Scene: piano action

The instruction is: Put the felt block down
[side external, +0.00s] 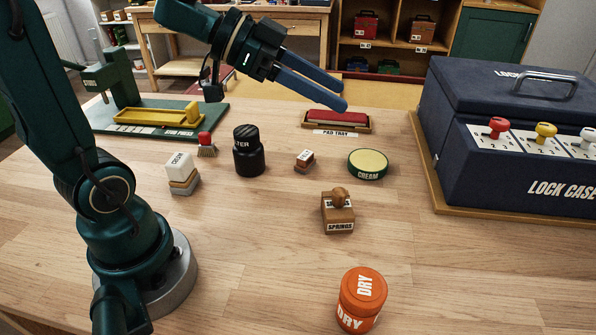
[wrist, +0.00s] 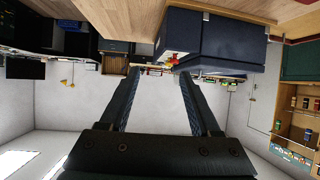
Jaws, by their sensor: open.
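My gripper (side external: 342,95) is raised above the back of the bench, left of the lock case, with its fingers pointing right and slightly down. In the wrist view my gripper (wrist: 159,76) is open, with nothing between its fingers. No block is plainly labelled as felt. A white-topped block with tan and grey layers (side external: 183,173) rests on the bench at left. A small brown block with a white label (side external: 305,160) sits near the middle. A red pad (side external: 336,117) lies in the pad tray (side external: 336,129) below my gripper. I cannot tell which is the felt block.
A black jar (side external: 249,151), red-topped brush (side external: 206,146), green cream tin (side external: 368,164), springs stamp (side external: 338,211) and orange dry jar (side external: 362,300) stand on the bench. The navy lock case (side external: 510,125) fills the right. The front middle-left bench is clear.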

